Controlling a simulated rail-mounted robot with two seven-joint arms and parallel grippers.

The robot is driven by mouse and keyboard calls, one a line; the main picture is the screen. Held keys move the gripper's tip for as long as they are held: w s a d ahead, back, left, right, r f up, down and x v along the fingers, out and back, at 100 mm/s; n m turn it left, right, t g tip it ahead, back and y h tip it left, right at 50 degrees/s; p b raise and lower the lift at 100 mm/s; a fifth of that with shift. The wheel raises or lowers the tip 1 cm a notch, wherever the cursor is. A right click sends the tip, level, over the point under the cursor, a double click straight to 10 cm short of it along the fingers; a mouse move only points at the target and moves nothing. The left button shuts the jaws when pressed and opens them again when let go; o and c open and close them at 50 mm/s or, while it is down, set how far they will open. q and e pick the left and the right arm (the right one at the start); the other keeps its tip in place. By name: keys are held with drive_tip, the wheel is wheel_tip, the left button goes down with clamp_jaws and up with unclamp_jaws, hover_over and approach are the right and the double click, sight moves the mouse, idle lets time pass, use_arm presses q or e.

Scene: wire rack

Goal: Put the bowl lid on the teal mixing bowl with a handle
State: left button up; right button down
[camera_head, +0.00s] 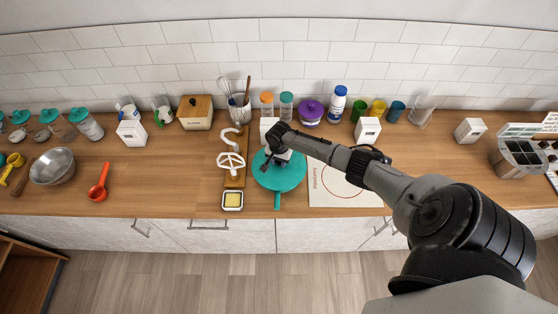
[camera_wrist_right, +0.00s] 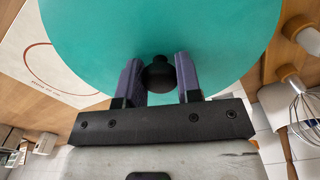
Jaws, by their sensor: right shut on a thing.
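The bowl lid (camera_head: 285,178) is a flat teal disc with a black knob. My right gripper (camera_head: 272,158) is shut on that knob from above. In the right wrist view, the two fingers (camera_wrist_right: 160,76) flank the knob, and the lid (camera_wrist_right: 150,30) fills the upper part. The teal mixing bowl shows by its handle (camera_head: 277,202), which sticks out toward the counter's front edge. The lid covers the bowl's mouth and hides its inside. I cannot tell whether the lid rests on the rim or hangs slightly above it. My left gripper is not in view.
A wooden board (camera_head: 235,178) with beater attachments and a square yellow-filled dish (camera_head: 232,201) lie left of the bowl. A white mat with a red circle (camera_head: 345,190) lies to its right. Behind stand jars, a purple-lidded pot (camera_head: 311,111) and a whisk holder (camera_head: 240,112).

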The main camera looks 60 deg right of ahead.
drive_tip(key=shift+f, duration=0.2)
idle(0.3)
idle(0.3)
drive_tip(key=shift+f+p, duration=0.2)
drive_tip(key=shift+p, duration=0.1)
idle(0.3)
drive_tip(key=c, duration=1.2)
unclamp_jaws()
drive_tip(key=o, duration=0.8)
